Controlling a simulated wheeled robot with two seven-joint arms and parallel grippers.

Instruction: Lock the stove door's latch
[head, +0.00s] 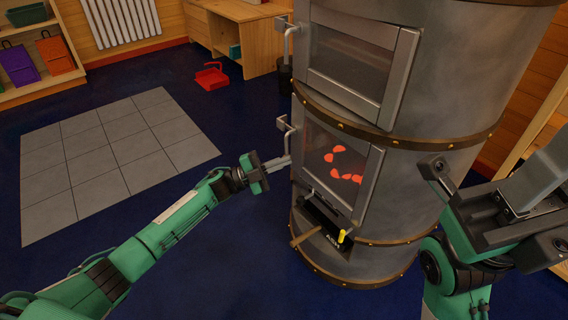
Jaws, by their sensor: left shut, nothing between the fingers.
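The grey cylindrical stove (450,80) stands right of centre. Its upper door (345,97) has a dark pane, with a metal latch handle (287,42) at the left edge. The lower door (366,185) has a pane showing glowing orange embers, and a similar latch handle (286,126) juts out at its left edge. Whether either latch is fully engaged I cannot tell. My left gripper (284,162) is shut and empty, its tips just below the lower latch handle, beside the door's left edge. My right gripper (438,168) is in front of the stove's right side; its jaw opening is unclear.
Below the lower door is an ash compartment (322,237) with a wooden handle (305,237) and a yellow piece (342,236). A grey tiled patch (110,150) lies left on the blue floor. A red dustpan-like item (211,77) and wooden desk (240,30) are behind.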

